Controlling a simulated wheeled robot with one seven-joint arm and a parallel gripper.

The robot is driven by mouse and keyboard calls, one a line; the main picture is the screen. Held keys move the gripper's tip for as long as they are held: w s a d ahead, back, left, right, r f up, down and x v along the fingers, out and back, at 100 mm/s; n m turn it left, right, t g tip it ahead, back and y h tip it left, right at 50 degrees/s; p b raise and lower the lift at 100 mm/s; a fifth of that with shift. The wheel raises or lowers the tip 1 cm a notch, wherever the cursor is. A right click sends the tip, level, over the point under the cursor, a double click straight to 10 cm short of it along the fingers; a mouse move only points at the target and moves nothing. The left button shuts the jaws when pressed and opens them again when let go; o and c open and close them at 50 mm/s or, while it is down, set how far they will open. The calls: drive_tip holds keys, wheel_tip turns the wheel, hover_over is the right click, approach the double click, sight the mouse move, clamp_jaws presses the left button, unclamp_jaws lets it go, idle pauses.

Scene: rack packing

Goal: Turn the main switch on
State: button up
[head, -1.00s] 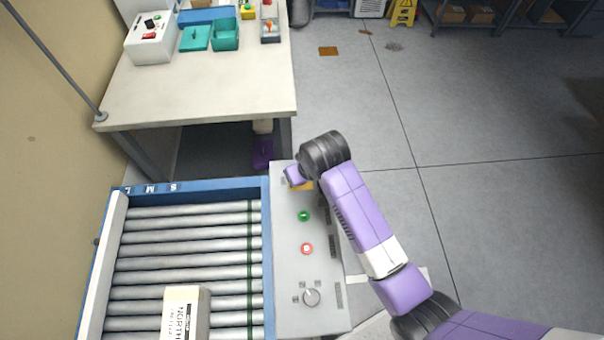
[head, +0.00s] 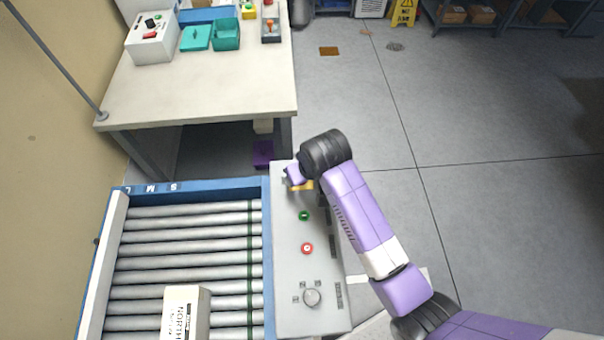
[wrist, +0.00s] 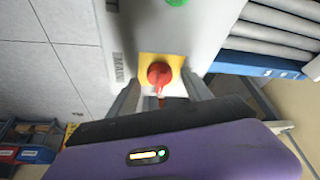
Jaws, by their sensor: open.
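The main switch is a red rotary knob (wrist: 158,76) on a yellow plate (wrist: 174,62), on the grey control panel (wrist: 192,32). In the head view only a sliver of the yellow plate (head: 304,185) shows at the panel's far end; the knob is hidden by my arm. My gripper (wrist: 160,92) is open, with its grey fingers to either side of the knob in the wrist view. I cannot tell whether they touch it. In the head view my gripper (head: 295,178) is mostly hidden behind my wrist, over that end of the panel.
The panel also has a green button (head: 304,216), a red button (head: 307,248) and a grey selector knob (head: 312,297). A roller conveyor (head: 185,250) with a white box (head: 183,315) lies left of it. A table (head: 200,95) stands beyond. The floor at right is open.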

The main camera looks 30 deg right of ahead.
drive_tip(key=v, duration=0.7)
drive_tip(key=shift+b, duration=0.4)
drive_tip(key=shift+s, duration=0.1)
